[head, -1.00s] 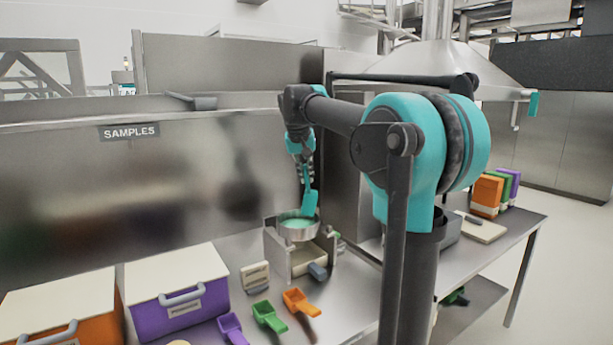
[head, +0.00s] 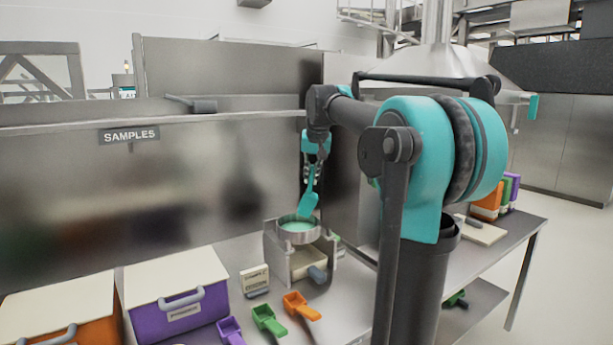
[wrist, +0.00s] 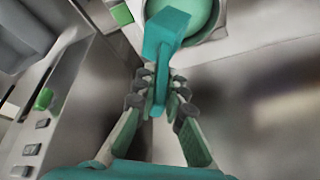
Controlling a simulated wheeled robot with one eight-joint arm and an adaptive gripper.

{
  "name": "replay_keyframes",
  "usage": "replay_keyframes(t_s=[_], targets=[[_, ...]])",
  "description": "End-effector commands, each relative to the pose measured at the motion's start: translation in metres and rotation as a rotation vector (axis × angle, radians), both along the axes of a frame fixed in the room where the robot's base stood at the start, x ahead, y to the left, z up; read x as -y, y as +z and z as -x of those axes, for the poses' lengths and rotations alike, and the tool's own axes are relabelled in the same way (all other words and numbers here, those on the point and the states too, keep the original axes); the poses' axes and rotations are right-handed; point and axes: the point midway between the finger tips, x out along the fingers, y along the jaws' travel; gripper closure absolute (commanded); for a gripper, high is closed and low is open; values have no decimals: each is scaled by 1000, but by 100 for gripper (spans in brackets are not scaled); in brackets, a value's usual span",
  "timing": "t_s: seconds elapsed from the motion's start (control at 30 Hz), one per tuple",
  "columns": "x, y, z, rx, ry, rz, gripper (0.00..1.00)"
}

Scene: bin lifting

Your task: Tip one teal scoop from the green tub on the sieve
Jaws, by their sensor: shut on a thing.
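My gripper (head: 311,170) is shut on the handle of the teal scoop (head: 308,205). The scoop hangs with its bowl down, tilted, just above the round metal sieve (head: 299,237). Pale green material shows inside the sieve. In the wrist view, my gripper (wrist: 158,88) grips the scoop (wrist: 166,32), whose bowl overlaps the rim of the sieve (wrist: 222,26). The inside of the scoop is hidden, so I cannot tell whether it holds anything. I cannot make out a green tub in these views.
The sieve sits on a metal stand (head: 276,256). A purple tub (head: 180,315) and an orange tub (head: 75,330) stand at left. Purple (head: 230,330), green (head: 268,319) and orange (head: 300,305) scoops lie in front. A small label card (head: 255,280) stands near the stand.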

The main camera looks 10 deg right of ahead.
Motion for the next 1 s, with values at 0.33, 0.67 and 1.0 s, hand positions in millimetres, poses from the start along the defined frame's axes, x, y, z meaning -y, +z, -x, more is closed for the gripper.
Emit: replay_keyframes(t_s=[0.33,0.67,1.0], targets=[[16,-4,3,6,1,-35,100],[29,-11,5,25,-7,-137,100],[57,-29,10,80,-8,-443,100]])
